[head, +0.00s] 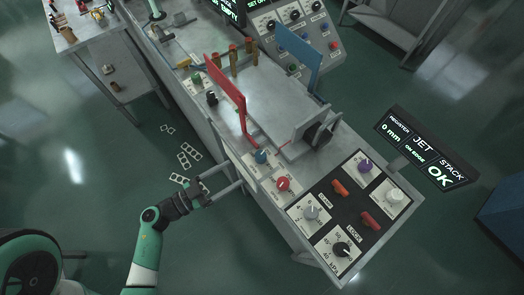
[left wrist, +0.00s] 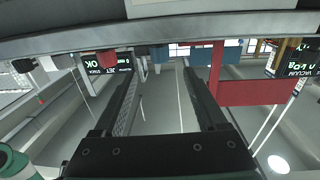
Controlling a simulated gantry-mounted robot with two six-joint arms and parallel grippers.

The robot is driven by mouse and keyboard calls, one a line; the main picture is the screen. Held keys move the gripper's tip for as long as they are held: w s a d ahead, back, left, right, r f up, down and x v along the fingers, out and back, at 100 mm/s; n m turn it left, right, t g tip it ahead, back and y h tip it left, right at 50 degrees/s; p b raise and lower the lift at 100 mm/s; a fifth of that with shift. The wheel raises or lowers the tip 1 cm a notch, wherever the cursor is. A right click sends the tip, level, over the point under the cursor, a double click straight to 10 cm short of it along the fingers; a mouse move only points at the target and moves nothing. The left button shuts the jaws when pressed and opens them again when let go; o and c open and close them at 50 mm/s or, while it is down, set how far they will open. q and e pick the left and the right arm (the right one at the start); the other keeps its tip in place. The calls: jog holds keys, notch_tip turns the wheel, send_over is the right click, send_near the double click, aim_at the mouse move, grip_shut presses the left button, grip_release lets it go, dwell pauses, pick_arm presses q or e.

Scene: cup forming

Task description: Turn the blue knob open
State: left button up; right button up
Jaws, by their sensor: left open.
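The blue knob (head: 261,156) sits on a pale square plate on the machine's near left side, close to the base of the red upright panel. My left gripper (head: 232,178) is open and empty, just left of the machine's edge, with its fingers pointing toward the blue and red knobs. It is apart from the blue knob. In the left wrist view the two dark fingers (left wrist: 160,95) are spread with nothing between them. My right gripper does not show.
A red knob (head: 282,184) is just below the blue one. The red panel (head: 228,90) stands upright behind, and a blue panel (head: 299,58) beyond it. Grey, black, purple and white knobs fill the front panel. A display (head: 427,150) reads OK.

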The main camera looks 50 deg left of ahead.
aim_at(256, 159)
pick_arm(q)
jog(key=w, duration=0.4)
jog(key=w+d+b, duration=0.1)
jog(key=w, duration=0.2)
jog(key=w+b, duration=0.1)
jog(key=w, duration=0.3)
jog(key=shift+w+d, duration=0.25)
jog(key=shift+w, duration=0.05)
grip_shut()
